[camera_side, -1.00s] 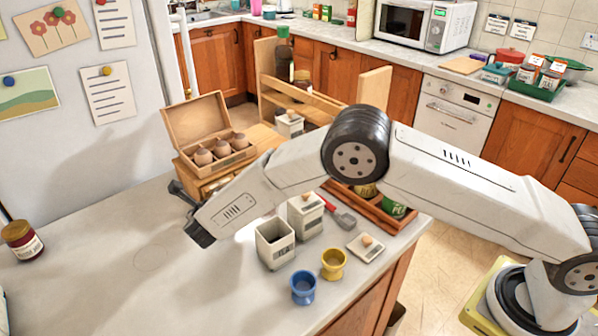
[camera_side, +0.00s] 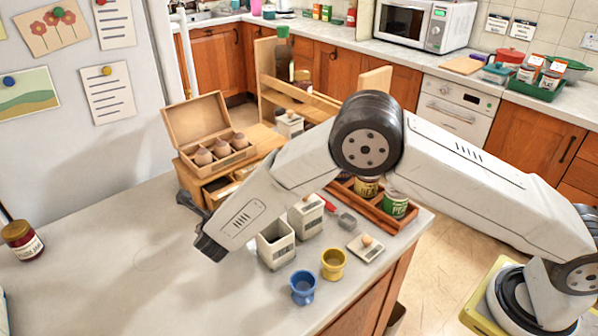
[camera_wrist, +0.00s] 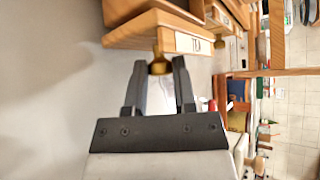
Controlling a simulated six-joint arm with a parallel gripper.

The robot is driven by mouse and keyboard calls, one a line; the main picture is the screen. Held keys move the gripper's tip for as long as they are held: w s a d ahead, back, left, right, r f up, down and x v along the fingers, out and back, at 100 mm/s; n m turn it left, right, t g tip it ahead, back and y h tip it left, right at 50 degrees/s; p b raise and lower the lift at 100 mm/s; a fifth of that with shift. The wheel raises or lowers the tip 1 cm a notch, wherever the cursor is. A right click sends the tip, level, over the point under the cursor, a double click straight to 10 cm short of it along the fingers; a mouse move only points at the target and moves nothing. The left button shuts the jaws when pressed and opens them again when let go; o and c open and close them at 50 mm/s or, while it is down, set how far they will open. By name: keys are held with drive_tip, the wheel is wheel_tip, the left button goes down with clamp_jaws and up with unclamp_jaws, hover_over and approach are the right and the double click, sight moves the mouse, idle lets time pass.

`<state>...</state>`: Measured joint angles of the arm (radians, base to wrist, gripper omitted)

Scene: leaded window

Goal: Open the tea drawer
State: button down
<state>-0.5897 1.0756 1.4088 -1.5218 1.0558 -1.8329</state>
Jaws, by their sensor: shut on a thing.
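A small wooden tea drawer cabinet (camera_side: 262,138) stands on the counter. Its tea drawer (camera_side: 207,190) is pulled part way out at the front, and pale contents show inside. The drawer (camera_wrist: 150,22) also shows at the top of the wrist view, with a brass knob (camera_wrist: 158,65) on its front. My gripper (camera_wrist: 159,70) is shut on this knob, one finger on each side. In the side view my gripper (camera_side: 188,197) is at the drawer's front, and the knob is hidden there.
An open wooden box (camera_side: 222,150) with brown round items sits on the cabinet. Pale canisters (camera_side: 277,245), a blue cup (camera_side: 304,287), a yellow cup (camera_side: 333,264) and a wooden tray (camera_side: 370,205) stand to the right. The counter at left is mostly clear.

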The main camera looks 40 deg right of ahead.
drive_tip(key=shift+s+a, duration=0.1)
drive_tip(key=shift+s, duration=0.2)
drive_tip(key=c, duration=0.7)
unclamp_jaws()
drive_tip(key=shift+v, duration=3.9)
